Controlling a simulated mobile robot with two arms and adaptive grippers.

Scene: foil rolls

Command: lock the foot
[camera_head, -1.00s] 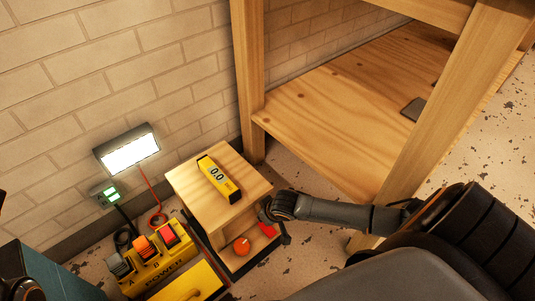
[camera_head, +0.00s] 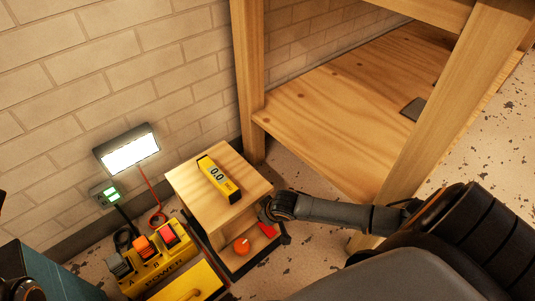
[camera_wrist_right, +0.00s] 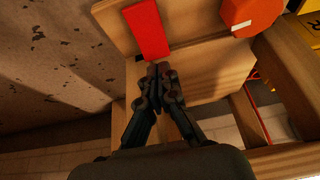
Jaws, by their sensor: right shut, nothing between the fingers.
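A small wooden stand (camera_head: 195,190) sits on the floor by the brick wall, with a yellow digital level (camera_head: 218,180) reading 0.0 on its top. Low on its front are an orange knob (camera_head: 242,245) and a red tab (camera_head: 267,230). In the right wrist view the red tab (camera_wrist_right: 148,28) lies along a wooden board, with the orange knob (camera_wrist_right: 250,12) with its white mark to its right. My right gripper (camera_head: 267,213) is shut and empty. Its fingertips (camera_wrist_right: 162,72) are at the near end of the red tab; I cannot tell whether they touch it. My left gripper is not in view.
A yellow power box (camera_head: 160,262) with several switches stands left of the stand. A lit panel (camera_head: 128,150) and a red cable (camera_head: 153,195) are at the wall. A wooden bench's leg (camera_head: 250,80) and low shelf (camera_head: 330,120) rise behind and right of the stand.

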